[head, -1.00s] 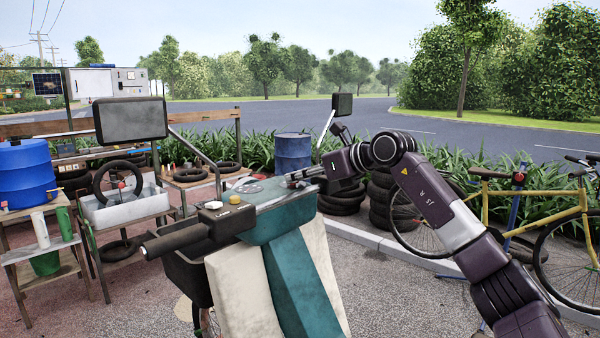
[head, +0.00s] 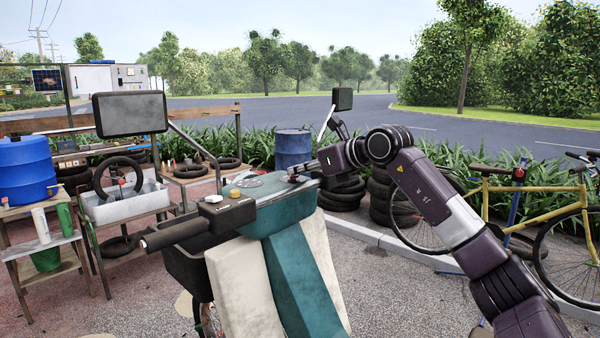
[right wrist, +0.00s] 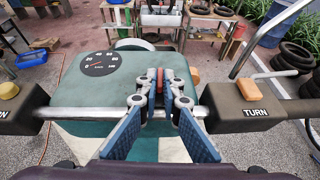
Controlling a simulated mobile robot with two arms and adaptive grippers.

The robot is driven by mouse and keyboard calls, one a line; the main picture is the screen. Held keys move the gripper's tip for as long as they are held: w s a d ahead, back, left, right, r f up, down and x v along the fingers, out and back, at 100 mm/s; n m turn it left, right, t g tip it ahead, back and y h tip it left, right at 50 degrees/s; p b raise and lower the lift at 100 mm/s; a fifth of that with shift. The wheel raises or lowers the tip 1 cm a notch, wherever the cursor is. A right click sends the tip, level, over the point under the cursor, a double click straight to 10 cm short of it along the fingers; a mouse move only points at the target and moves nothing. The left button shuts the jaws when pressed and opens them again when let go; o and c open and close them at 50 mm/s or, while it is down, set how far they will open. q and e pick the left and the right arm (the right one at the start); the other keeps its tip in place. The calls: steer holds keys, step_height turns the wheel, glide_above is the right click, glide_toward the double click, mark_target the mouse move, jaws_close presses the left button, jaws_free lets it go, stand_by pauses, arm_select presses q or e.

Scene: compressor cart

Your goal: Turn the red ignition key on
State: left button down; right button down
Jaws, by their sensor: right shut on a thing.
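The vehicle's teal dash (head: 272,186) is in the middle of the head view, with a round speedometer (right wrist: 98,64) in the right wrist view. My right gripper (head: 298,176) reaches from the right to the dash's far right part. In the right wrist view the gripper (right wrist: 160,92) has its two fingers closed on the red ignition key (right wrist: 160,79), which shows as a thin red strip between the fingertips. The fingers hide most of the key, so I cannot tell its turn angle. My left gripper is not in view.
A metal handlebar (right wrist: 82,113) runs under my right fingers. A black switch box marked TURN (right wrist: 248,106) is to their right. A mirror (head: 130,114) stands on the left and another mirror (head: 342,99) close behind my right arm. A blue barrel (head: 293,149) stands behind.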

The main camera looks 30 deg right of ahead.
steer(key=m+h+b, duration=0.1)
steer(key=m+h, duration=0.1)
steer(key=a+m+h+b, duration=0.1)
steer(key=h+b, duration=0.1)
steer(key=shift+m+t+h, duration=0.3)
steer(key=shift+m+t, duration=0.1)
steer(key=m+h+b, duration=0.2)
steer(key=h, duration=0.1)
steer(key=shift+a+m+g, duration=0.3)
steer(key=shift+a+m, duration=0.05)
steer(key=shift+m, duration=0.05)
steer(key=m+h, duration=0.1)
steer(key=m+g+h, duration=0.1)
steer(key=shift+w+a+r+h+b, duration=0.1)
steer(key=shift+a+h+b, duration=0.1)
steer(key=shift+h+b, duration=0.1)
steer(key=shift+w+a+m+g+h, duration=0.1)
steer(key=shift+m+g+h, duration=0.7)
steer(key=shift+m+h, duration=0.4)
steer(key=shift+m, duration=0.3)
steer(key=c, duration=2.1)
jaws_free()
